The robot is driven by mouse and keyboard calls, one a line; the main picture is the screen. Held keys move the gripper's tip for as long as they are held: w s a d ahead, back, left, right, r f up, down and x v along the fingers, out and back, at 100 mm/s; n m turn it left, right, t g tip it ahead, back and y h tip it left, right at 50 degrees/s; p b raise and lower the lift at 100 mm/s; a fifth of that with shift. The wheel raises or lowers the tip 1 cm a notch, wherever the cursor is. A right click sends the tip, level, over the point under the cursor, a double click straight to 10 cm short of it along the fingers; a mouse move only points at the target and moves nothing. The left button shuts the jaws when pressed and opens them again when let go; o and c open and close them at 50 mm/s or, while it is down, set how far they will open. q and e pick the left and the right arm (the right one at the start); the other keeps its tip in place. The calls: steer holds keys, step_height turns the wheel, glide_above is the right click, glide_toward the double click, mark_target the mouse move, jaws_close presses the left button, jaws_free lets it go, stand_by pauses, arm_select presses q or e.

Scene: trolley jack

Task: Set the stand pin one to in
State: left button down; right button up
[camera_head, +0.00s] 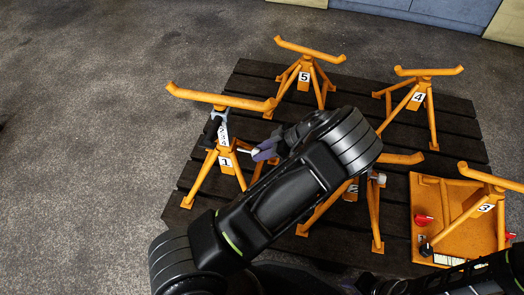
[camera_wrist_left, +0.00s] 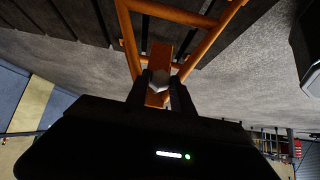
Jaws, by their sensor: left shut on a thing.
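Stand one (camera_head: 225,160) is an orange stand with a label "1" and a long top bar, at the left of the dark slatted platform. A pin with a pale, faceted head (camera_wrist_left: 160,78) is at this stand; its light end (camera_head: 243,151) also shows in the head view beside the stand's column. My left gripper (camera_head: 264,151) is to the right of the column and shut on the pin. The two dark fingers stand either side of the pin head in the left wrist view. How deep the pin sits is hidden. My right arm (camera_head: 470,278) shows at the lower right; its jaw state is unclear.
Stand five (camera_head: 304,77) and stand four (camera_head: 418,97) are behind on the dark platform (camera_head: 255,88). Stand two (camera_head: 375,205) is partly hidden behind my left arm. Stand three (camera_head: 484,207) is at an orange tray (camera_head: 460,232) with red items. Bare floor lies left.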

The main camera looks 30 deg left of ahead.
mark_target(249, 151)
arm_select(q)
steer(key=shift+s+a, duration=0.3)
steer(key=shift+a, duration=0.55)
steer(key=shift+s+a, duration=0.25)
steer(key=shift+a, duration=0.55)
steer(key=c, duration=1.1)
jaws_free()
steer(key=shift+d+r, duration=0.1)
steer(key=p+v, duration=0.2)
steer(key=v, duration=0.5)
steer(key=shift+r, duration=0.25)
steer(key=shift+w+d, duration=0.1)
steer(key=shift+d, duration=0.05)
